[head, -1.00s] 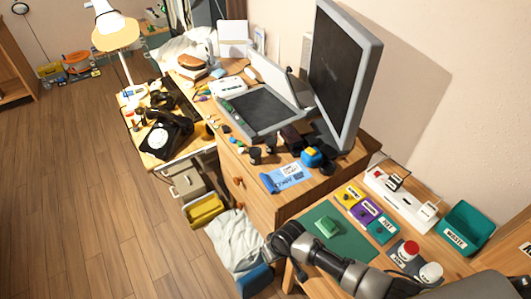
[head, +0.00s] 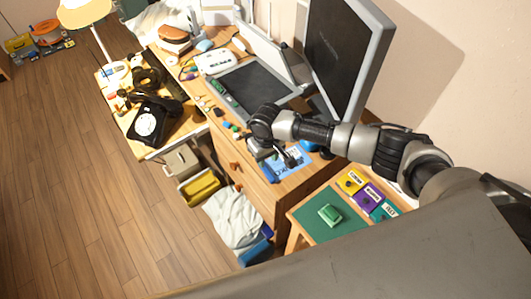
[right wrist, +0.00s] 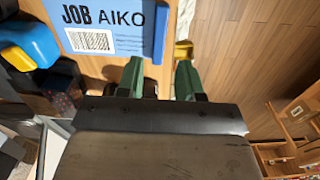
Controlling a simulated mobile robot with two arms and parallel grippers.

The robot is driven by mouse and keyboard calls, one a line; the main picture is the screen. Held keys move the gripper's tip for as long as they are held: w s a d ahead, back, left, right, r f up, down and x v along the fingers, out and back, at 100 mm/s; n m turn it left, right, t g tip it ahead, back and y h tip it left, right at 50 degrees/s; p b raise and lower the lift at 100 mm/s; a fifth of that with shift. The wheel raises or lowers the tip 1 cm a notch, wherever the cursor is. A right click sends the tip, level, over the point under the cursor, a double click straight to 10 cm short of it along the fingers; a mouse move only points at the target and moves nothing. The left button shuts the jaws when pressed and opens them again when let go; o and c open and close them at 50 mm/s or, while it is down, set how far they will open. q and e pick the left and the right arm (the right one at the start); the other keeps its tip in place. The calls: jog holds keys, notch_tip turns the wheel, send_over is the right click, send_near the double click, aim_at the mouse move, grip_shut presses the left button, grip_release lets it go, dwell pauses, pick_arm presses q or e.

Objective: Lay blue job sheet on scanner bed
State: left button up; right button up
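The blue job sheet (head: 278,175) lies on the wooden cabinet top, partly hidden by my right arm. In the right wrist view the sheet (right wrist: 100,22) reads "JOB AIKO" and has a darker blue strip along its right edge. My right gripper (head: 284,158) is over the sheet. Its two green fingers (right wrist: 160,76) are apart with nothing between them, and the strip lies just ahead of the gap. The scanner bed (head: 252,84) is a dark flat panel with its pale lid raised, further back on the same top. My left gripper is not in view.
A large monitor (head: 346,55) stands right of the scanner. Small coloured items lie along the cabinet's front edge. A black dial phone (head: 152,125) is on the lower table at left. A green mat (head: 312,228) and labelled cards are on the lower surface at right.

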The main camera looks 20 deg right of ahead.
aim_at(266, 171)
jog(key=f+b, duration=0.3)
jog(key=f, duration=0.1)
jog(key=shift+w+f+b, duration=0.15)
jog(key=shift+w+b, duration=0.05)
jog(key=shift+b, duration=0.1)
notch_tip(266, 171, down, 3)
jog(key=shift+r+b, duration=0.1)
jog(key=shift+b, duration=0.6)
jog(key=shift+f, duration=0.35)
jog(key=shift+s, duration=0.1)
jog(key=c, duration=0.7)
jog(key=shift+o, duration=0.2)
